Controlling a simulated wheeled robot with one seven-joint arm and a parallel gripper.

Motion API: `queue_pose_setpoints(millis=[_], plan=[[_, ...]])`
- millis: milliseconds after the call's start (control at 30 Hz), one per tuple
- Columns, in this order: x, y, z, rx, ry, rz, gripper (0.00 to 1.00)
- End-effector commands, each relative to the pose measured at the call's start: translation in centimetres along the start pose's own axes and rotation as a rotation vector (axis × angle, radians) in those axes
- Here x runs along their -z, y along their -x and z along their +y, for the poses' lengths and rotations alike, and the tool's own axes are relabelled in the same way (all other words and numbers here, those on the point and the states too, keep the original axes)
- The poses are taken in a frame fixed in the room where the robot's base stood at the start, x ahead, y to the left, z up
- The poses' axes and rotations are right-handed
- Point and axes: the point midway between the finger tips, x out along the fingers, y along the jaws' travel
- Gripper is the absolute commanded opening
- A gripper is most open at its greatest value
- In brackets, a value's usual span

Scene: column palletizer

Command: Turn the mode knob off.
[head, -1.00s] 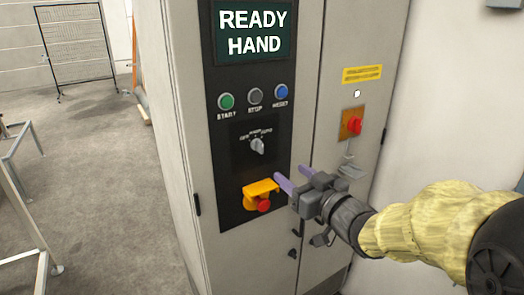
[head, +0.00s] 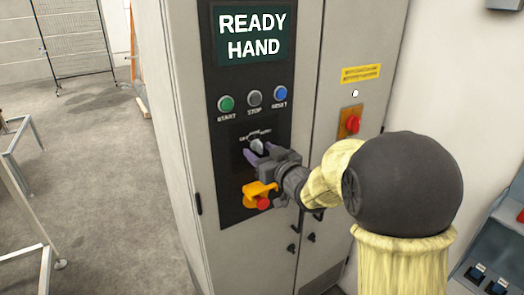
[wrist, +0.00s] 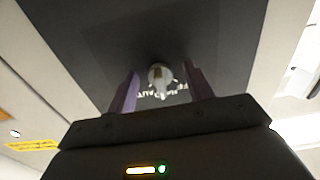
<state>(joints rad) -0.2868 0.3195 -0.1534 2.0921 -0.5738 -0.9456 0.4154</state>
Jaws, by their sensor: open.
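The mode knob (head: 257,145) is a light grey rotary switch on the black panel of the cabinet, below the row of buttons. Its lettering is partly covered and too small to read in full. In the wrist view the knob (wrist: 159,76) shows between the two purple fingers. My gripper (head: 258,151) is open at the panel, with one finger to each side of the knob. I cannot tell whether the fingers touch it. The wrist view shows a gap between the knob and each finger of my gripper (wrist: 162,82).
A yellow-backed red emergency button (head: 261,201) sits just below my gripper. Green (head: 226,104), grey (head: 254,98) and blue (head: 280,93) buttons are above the knob. The display (head: 251,35) reads READY HAND. A red switch (head: 351,122) is on the right door.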

Motion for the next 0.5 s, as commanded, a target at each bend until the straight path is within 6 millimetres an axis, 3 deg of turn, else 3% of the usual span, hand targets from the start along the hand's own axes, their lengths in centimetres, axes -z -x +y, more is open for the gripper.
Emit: queue_pose_setpoints(millis=[167, 367, 500], plan=[[-0.01, 0.05, 0.08, -0.001, 0.000, 0.000, 0.49], [-0.01, 0.09, 0.15, -0.002, 0.000, 0.000, 0.10], [-0.01, 0.10, 0.17, -0.003, 0.001, 0.000, 0.07]])
